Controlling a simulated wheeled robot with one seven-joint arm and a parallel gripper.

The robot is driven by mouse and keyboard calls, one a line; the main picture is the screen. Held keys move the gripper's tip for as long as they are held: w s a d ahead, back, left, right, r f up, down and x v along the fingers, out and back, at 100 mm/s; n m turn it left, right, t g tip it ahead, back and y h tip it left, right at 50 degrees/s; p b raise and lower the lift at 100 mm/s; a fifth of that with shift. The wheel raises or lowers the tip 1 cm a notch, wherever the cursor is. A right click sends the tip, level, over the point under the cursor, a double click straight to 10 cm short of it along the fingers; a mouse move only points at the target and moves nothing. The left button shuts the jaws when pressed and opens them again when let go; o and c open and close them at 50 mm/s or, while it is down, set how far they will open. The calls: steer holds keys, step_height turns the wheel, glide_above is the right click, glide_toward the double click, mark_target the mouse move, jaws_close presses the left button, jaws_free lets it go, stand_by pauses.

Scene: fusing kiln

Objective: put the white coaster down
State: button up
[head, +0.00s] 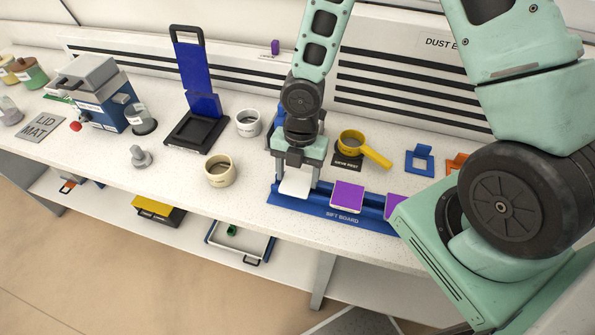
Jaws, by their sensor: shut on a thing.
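The white coaster (295,187) is a flat pale square, seen at the left end of the blue sift board (320,212). My gripper (297,176) points down and is shut on the white coaster, with a finger at each side. I cannot tell whether the coaster touches the board or hangs just above it. A purple coaster (348,195) lies on the board to the right of it. A second purple coaster (395,206) is farther right, partly hidden by my arm.
A yellow sifter (378,156) sits behind the board. Cream (220,180) and grey (248,130) cups stand left of my gripper. A black-based blue press-like stand (195,135) is farther left. Blue (419,165) and orange (456,163) frames lie right. Bench front edge is close to the board.

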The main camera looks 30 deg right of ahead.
mark_target(300, 174)
steer(key=o, duration=1)
steer(key=shift+o, duration=0.2)
step_height(300, 174, up, 13)
steer(key=w+d+p, duration=0.1)
steer(key=p, duration=0.2)
steer(key=s+a+r+m, duration=0.4)
steer(key=s+m, duration=0.3)
steer(key=m, duration=0.2)
steer(key=s+a+r+m+t, duration=0.1)
steer(key=s+a+r+m, duration=0.3)
steer(key=s+r+m, duration=0.3)
steer(key=s+m, duration=0.1)
steer(key=m, duration=0.2)
steer(key=shift+s+h+b, duration=0.25)
steer(key=shift+h+b, duration=0.05)
steer(key=shift+h, duration=0.1)
steer(key=shift+f, duration=0.1)
